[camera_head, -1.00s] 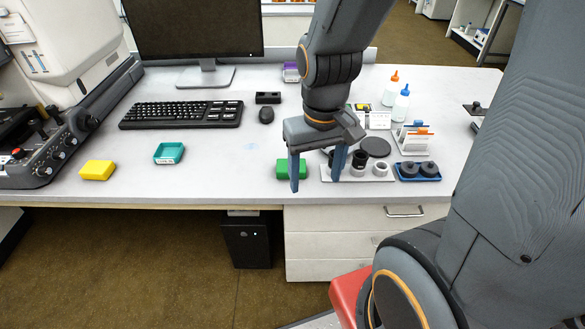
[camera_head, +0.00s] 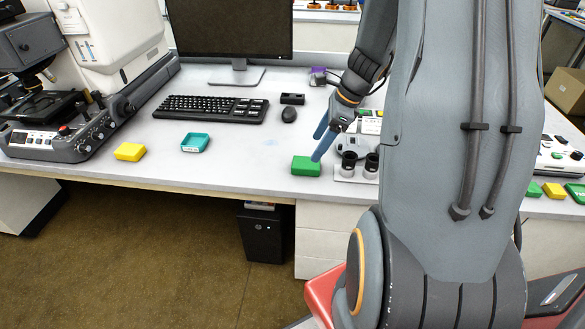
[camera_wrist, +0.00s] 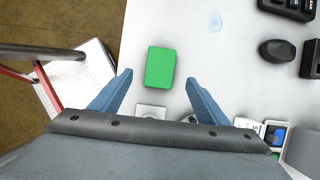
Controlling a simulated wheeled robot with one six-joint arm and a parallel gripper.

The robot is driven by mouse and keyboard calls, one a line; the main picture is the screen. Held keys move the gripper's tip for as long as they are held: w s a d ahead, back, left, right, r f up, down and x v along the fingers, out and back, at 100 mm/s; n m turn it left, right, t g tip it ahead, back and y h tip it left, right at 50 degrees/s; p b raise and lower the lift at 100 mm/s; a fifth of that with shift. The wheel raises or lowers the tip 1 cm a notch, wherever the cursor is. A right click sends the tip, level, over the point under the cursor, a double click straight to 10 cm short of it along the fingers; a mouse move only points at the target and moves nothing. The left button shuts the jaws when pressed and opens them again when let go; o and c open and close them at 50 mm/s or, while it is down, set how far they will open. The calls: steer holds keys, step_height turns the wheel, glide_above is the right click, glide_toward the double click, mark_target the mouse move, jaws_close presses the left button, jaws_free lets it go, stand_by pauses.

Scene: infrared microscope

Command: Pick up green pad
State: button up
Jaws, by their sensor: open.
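The green pad (camera_head: 306,166) lies flat near the front edge of the white table, left of a holder with black eyepieces. My gripper (camera_head: 318,144) is open and empty, with one blue fingertip close to the pad's right end; I cannot tell whether they touch. In the wrist view the green pad (camera_wrist: 160,67) lies ahead of the jaws, between the lines of the two spread fingers (camera_wrist: 159,77). My arm hides much of the right side of the table.
A mouse (camera_head: 289,115) and keyboard (camera_head: 210,108) are behind. The eyepiece holder (camera_head: 345,171) stands close on the right. More green and yellow pads (camera_head: 554,190) lie at far right.

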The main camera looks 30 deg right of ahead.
mark_target(307, 162)
steer(key=shift+p+x, duration=0.4)
steer(key=shift+x, duration=3.5)
steer(key=shift+d, duration=0.1)
steer(key=c, duration=1.2)
steer(key=shift+r, duration=0.15)
step_height(307, 162, up, 10)
steer(key=o, duration=0.6)
steer(key=shift+c, duration=0.2)
steer(key=c, duration=0.4)
